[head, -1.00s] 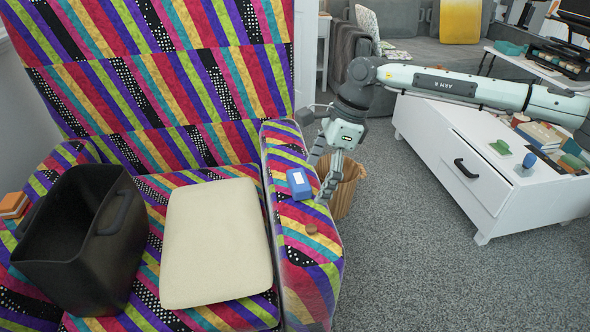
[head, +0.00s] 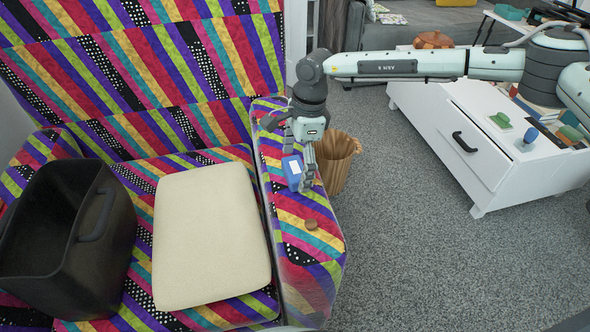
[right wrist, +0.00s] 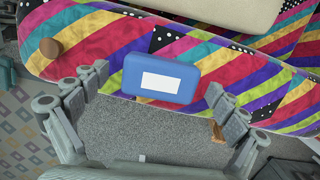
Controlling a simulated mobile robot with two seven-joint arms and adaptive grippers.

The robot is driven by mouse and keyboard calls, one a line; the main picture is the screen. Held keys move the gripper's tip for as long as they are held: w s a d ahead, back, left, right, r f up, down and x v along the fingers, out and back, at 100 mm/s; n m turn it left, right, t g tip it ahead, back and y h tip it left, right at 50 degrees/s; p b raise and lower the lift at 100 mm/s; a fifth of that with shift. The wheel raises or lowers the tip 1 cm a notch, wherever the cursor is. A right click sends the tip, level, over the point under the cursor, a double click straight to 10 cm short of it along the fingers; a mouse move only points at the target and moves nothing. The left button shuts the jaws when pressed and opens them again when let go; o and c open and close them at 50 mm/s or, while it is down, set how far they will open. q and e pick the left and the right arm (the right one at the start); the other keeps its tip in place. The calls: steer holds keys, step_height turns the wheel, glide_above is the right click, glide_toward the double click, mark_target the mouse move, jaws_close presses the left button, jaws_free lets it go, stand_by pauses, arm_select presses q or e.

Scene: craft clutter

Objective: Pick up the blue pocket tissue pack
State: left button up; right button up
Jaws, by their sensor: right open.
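The blue pocket tissue pack (head: 292,172) with a white label lies on the striped armrest of the sofa. In the right wrist view the tissue pack (right wrist: 162,78) lies near the armrest edge, ahead of and between the spread fingers. My right gripper (head: 300,182) is over the armrest at the pack, and one finger hides part of the pack's side in the head view. In the right wrist view my right gripper (right wrist: 158,88) is open, with a gap showing between each finger and the pack. My left gripper is not in view.
A small brown round object (head: 311,224) lies on the armrest nearer the front. A cream cushion (head: 210,235) and a black bin (head: 50,235) are on the seat. A wicker basket (head: 337,165) stands beside the armrest. A white drawer unit (head: 480,165) is at right, with open carpet between.

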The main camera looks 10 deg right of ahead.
steer(key=shift+f, duration=0.25)
steer(key=c, duration=1.1)
steer(key=shift+r, duration=0.1)
steer(key=shift+c, duration=0.2)
